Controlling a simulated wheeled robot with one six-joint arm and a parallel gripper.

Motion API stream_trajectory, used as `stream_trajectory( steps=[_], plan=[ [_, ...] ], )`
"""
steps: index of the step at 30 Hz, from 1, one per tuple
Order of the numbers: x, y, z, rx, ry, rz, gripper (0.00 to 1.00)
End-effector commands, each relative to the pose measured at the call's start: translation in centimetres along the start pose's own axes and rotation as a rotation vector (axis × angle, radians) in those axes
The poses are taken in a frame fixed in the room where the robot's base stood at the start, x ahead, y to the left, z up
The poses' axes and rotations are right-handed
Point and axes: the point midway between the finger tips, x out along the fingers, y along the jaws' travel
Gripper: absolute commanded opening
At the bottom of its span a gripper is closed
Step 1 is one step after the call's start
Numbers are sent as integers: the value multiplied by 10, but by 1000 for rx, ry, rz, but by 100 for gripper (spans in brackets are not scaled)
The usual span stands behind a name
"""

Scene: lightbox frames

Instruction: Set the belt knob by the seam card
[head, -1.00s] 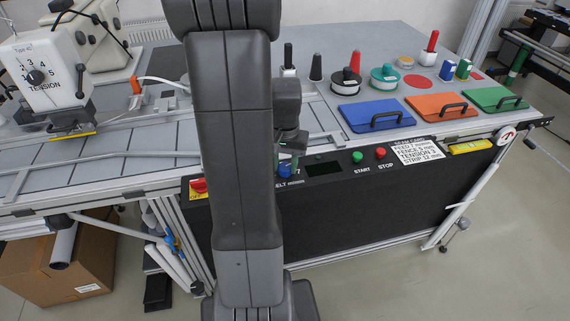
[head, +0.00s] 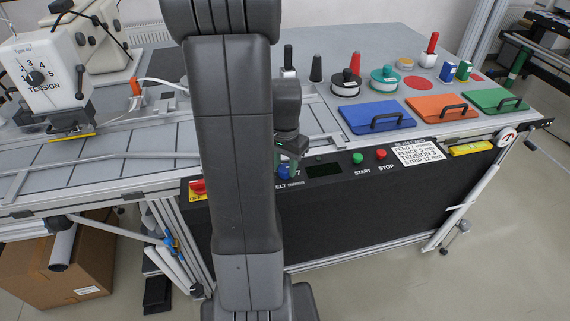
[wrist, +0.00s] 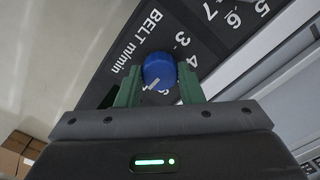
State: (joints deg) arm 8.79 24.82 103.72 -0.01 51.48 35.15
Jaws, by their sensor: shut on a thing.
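The blue belt knob (wrist: 159,71) sits on the black panel, between the two green fingers of my gripper (wrist: 160,88). The gripper is shut on it. A white mark shows on the knob's lower-left face; the number it points to is not clear. The label BELT m/min and the numbers 3 to 7 show around it. In the head view the knob (head: 284,171) is partly hidden behind my arm, with my gripper (head: 291,158) at it. The white seam card (head: 420,151) reads FEED 7 m/min, FENCE 5 mm, TENSION 3, STRIP 12 mm.
A red switch (head: 197,187) is left of my arm. A dark display (head: 324,170), green START button (head: 357,158) and red STOP button (head: 380,154) are to the right. Blue (head: 376,117), orange (head: 442,106) and green (head: 495,100) lids lie on the table above.

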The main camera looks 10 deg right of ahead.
Motion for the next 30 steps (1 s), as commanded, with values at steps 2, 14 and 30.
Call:
stream_trajectory(
  steps=[2, 14, 30],
  plan=[
    [-1, 0, -1, 1, 3, -2, 11],
    [0, 0, 0, 0, 1, -1, 56],
    [-80, -1, -1, 0, 7, -5, 56]
  ],
)
